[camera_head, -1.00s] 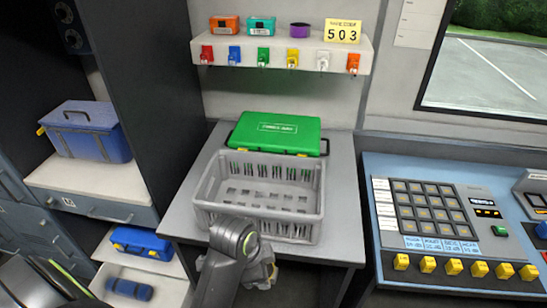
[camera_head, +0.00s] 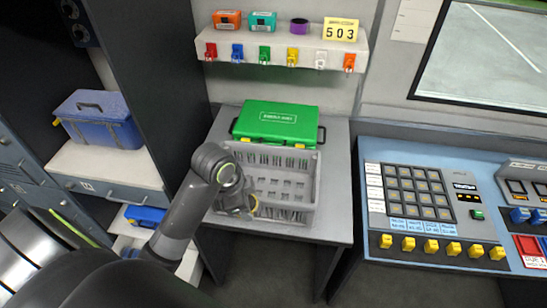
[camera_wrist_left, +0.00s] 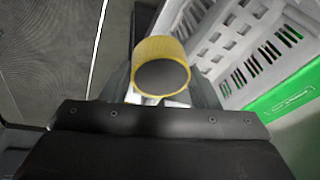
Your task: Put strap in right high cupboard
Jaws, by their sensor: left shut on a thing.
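A rolled strap (camera_wrist_left: 160,68), yellow around a dark grey end, is gripped between the fingers of my left gripper (camera_wrist_left: 161,90) in the left wrist view. In the head view my left gripper (camera_head: 242,204) is in front of the left part of the grey basket, with a little of the yellow strap (camera_head: 254,206) showing beside it. The gripper hides part of the strap and of the basket. A purple roll (camera_head: 299,26) stands on the wall shelf. I cannot make out a right high cupboard. My right gripper is not in view.
The grey basket (camera_head: 309,190) stands on a grey table (camera_head: 338,180), with a green case (camera_head: 277,124) behind it. A wall shelf (camera_head: 240,48) with hooks is above. A dark cabinet with a blue box (camera_head: 98,120) is left; a button console (camera_head: 375,225) is right.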

